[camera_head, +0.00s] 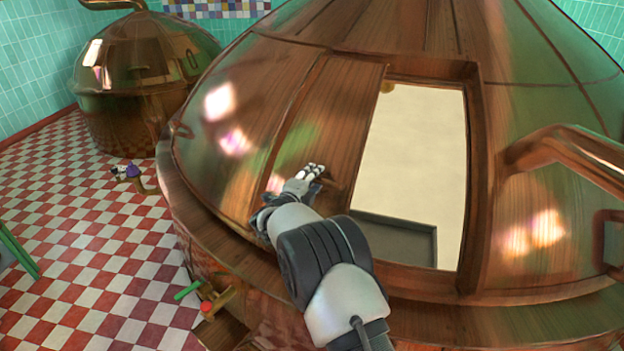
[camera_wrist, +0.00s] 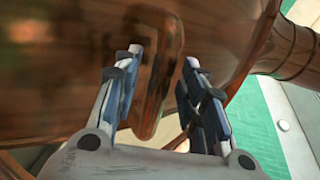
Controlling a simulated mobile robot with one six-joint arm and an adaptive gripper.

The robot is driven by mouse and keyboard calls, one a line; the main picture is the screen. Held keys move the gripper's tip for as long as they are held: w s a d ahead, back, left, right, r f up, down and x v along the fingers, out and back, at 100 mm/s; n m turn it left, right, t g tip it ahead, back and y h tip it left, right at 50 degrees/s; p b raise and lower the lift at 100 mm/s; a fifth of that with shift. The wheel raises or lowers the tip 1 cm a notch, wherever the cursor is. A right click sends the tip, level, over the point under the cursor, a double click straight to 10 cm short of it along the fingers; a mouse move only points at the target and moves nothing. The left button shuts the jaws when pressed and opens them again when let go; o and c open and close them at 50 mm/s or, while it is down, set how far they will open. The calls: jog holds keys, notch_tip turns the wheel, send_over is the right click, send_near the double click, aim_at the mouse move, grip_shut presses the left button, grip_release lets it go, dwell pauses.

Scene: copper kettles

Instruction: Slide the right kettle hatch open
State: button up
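The right kettle (camera_head: 240,140) is the large copper dome in the head view. Its hatch panel (camera_head: 345,95) lies at the left of a tall opening (camera_head: 415,150), which shows a pale interior. My gripper (camera_head: 312,172) is at the lower part of the hatch panel, left of the opening. In the wrist view, a long copper handle (camera_wrist: 160,75) stands between the two fingers of my gripper (camera_wrist: 163,56). The fingers are apart, with a visible gap on each side of the handle. In the head view my gripper partly hides the handle.
A raised copper rail (camera_head: 565,145) is on the kettle right of the opening. A dark grey ledge (camera_head: 395,238) shows low inside the opening. A smaller copper kettle (camera_head: 140,75) stands at the back left. The checkered floor (camera_head: 80,230) is mostly clear.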

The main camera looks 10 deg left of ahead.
jog(key=v, duration=1.2)
